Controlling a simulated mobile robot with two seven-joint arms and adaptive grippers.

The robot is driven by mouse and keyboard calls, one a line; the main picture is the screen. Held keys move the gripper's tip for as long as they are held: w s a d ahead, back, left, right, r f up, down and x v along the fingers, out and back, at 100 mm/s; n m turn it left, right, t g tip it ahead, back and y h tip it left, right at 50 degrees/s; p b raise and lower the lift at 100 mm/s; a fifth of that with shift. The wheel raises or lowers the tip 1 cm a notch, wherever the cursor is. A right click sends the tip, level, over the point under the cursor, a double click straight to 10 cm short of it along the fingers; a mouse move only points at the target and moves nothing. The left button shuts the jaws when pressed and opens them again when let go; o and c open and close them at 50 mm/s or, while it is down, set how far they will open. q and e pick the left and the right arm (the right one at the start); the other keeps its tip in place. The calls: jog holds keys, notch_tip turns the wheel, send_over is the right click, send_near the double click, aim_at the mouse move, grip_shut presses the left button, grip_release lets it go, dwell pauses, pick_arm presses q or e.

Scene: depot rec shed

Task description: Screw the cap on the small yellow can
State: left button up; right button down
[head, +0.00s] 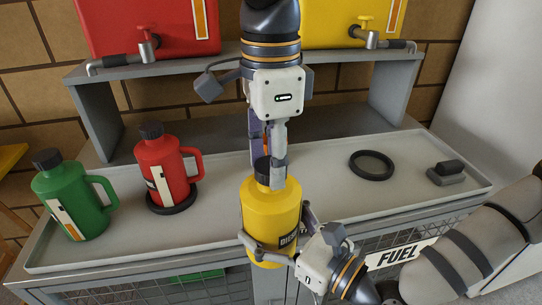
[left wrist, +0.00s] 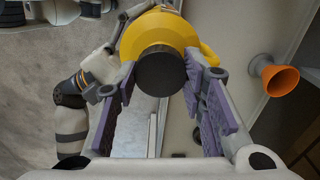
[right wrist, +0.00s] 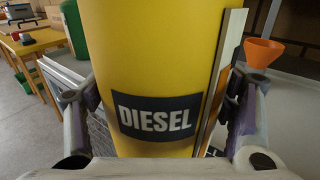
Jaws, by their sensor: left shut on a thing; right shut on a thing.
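The yellow can (head: 268,215), labelled DIESEL, is upright at the bench's front edge, overlapping it in the head view. My right gripper (head: 279,232) is shut around its body from the lower right; the right wrist view shows the can wall (right wrist: 150,60) between the fingers. The black cap (head: 262,168) is at the can's top, with my left gripper (head: 269,160) coming down from above, shut on it. In the left wrist view the cap (left wrist: 160,72) lies between the purple finger pads, in line with the can. The thread is hidden, so I cannot tell how tight it is.
A green can (head: 68,200) and a red can (head: 163,165) stand on the left of the grey tray top (head: 335,200). A black ring (head: 371,165) and a dark block (head: 447,172) lie right. An orange funnel (left wrist: 280,78) shows in the left wrist view. Tanks stand on the shelf behind.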

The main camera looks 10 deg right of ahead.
pick_arm(q)
jog(key=shift+m, duration=0.5)
jog(key=o, duration=1.3)
jog(key=shift+o, duration=0.2)
jog(key=shift+r, duration=0.1)
notch_tip(320, 180, up, 12)
